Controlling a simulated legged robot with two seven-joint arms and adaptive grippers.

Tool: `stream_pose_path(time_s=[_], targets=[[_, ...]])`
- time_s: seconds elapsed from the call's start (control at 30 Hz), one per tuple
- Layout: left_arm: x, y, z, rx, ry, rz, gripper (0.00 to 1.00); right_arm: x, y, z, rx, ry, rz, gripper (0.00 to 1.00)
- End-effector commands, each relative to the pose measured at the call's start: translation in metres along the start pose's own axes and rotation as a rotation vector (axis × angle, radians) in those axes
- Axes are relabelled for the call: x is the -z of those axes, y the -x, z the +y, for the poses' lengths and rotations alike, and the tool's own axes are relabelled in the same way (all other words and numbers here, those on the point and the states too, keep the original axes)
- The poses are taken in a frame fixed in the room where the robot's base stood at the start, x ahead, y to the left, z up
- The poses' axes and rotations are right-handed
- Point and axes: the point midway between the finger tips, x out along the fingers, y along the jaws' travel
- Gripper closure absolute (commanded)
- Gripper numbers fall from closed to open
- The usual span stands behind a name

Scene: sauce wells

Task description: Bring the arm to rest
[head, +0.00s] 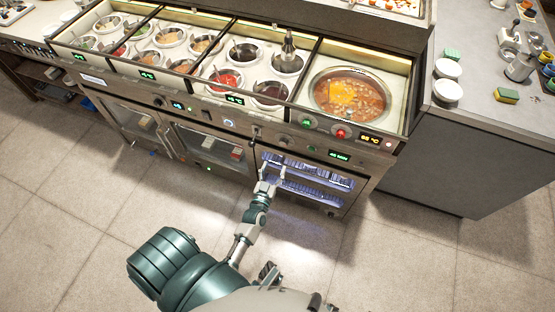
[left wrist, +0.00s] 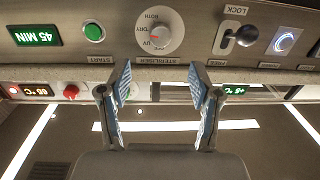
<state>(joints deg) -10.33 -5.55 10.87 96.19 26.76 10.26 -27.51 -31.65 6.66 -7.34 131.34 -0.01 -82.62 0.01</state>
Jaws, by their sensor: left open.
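My left gripper (head: 274,172) is in front of the steel counter's lower front, by the lit cabinet (head: 318,184) with blue-white racks. Its two fingers are spread with nothing between them. In the left wrist view the open fingers (left wrist: 163,78) with blue pads point at the counter's control panel (left wrist: 190,60). That panel carries a steriliser knob (left wrist: 160,30), a green start button (left wrist: 94,32) and a lock lever (left wrist: 240,37). I cannot tell from these views whether the fingers touch the panel. My right gripper is not clearly seen in either view.
The counter top holds several sauce wells (head: 228,78) and a large round soup pot (head: 348,95). A side counter (head: 480,100) at the right bears white bowls (head: 447,91) and a sponge (head: 507,95). The tiled floor (head: 400,255) is clear at the lower right.

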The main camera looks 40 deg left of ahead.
Motion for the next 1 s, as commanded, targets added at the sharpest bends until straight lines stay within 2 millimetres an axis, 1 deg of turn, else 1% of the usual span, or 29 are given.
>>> stream_pose_path(time_s=[0.03,0.13,0.63,0.73,0.77,0.87,0.9,0.97,1.0], targets=[[0.000,0.004,0.000,0.000,0.001,0.000,0.37,0.000,0.000,0.000,0.000,0.000,0.000,1.00],[0.000,0.007,0.000,0.000,0.001,0.000,0.37,0.000,0.000,0.000,0.000,0.000,0.000,1.00],[0.000,0.007,0.001,-0.001,0.001,0.000,0.37,0.000,0.000,0.000,-0.001,-0.001,0.000,1.00],[-0.008,0.010,0.008,-0.032,-0.004,-0.040,0.37,0.002,0.000,0.000,-0.001,0.000,0.006,1.00],[-0.015,0.013,0.013,-0.053,-0.009,-0.068,0.37,0.001,-0.007,0.000,0.000,0.000,0.000,1.00],[-0.052,0.034,0.037,-0.157,-0.032,-0.235,0.37,-0.003,-0.031,-0.001,0.002,0.003,-0.011,1.00],[-0.073,0.049,0.047,-0.207,-0.048,-0.329,0.37,-0.005,-0.042,-0.002,0.002,0.004,-0.014,1.00],[-0.108,0.079,0.060,-0.277,-0.078,-0.488,0.37,-0.011,-0.061,-0.003,0.003,0.006,-0.020,1.00],[-0.131,0.103,0.065,-0.316,-0.101,-0.598,0.37,-0.015,-0.073,-0.003,0.003,0.007,-0.023,1.00]])
